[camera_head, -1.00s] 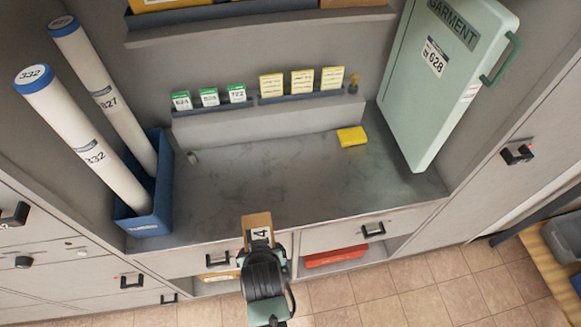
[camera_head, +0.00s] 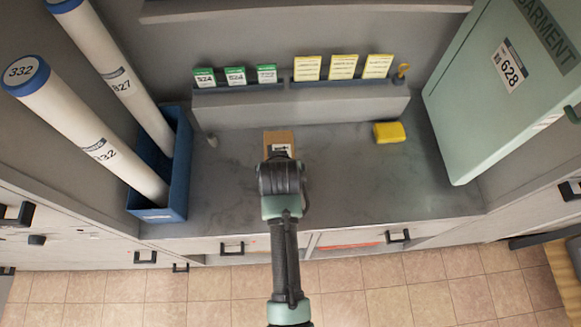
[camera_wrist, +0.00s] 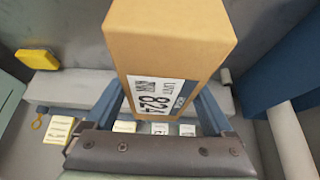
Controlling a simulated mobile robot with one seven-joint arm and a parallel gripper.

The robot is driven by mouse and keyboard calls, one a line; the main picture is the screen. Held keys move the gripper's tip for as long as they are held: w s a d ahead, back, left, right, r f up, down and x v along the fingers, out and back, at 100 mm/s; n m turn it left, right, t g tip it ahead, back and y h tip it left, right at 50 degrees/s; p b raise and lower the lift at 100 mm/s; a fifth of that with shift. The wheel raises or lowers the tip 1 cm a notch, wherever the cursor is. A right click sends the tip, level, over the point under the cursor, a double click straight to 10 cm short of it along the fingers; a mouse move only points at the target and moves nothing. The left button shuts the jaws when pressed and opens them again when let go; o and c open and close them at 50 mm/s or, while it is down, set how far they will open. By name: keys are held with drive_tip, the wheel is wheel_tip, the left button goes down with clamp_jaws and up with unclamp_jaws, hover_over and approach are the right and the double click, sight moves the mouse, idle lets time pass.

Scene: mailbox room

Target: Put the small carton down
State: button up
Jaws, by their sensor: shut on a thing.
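The small carton (camera_head: 279,139) is a brown box with a white label reading 824. It also fills the upper middle of the wrist view (camera_wrist: 170,40), between my blue gripper fingers. My gripper (camera_head: 281,155) is shut on the carton. In the head view they are over the grey countertop (camera_head: 235,190), toward the back ledge. Whether the carton touches the counter cannot be told, as my wrist covers its near side.
A yellow block (camera_head: 389,132) lies to the right. Green (camera_head: 235,76) and yellow (camera_head: 343,66) cards stand on the back ledge. A blue bin (camera_head: 160,213) with two white tubes is at left, a green garment case (camera_head: 490,90) at right.

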drive_tip(key=shift+f, duration=2.9)
drive_tip(key=shift+f, duration=0.1)
drive_tip(key=shift+f, duration=0.15)
drive_tip(key=o, duration=1.5)
drive_tip(key=shift+s+r, duration=0.1)
drive_tip(key=shift+r, duration=0.2)
drive_tip(key=v, duration=1.1)
drive_tip(key=shift+s+r, duration=0.2)
drive_tip(key=shift+r, duration=0.15)
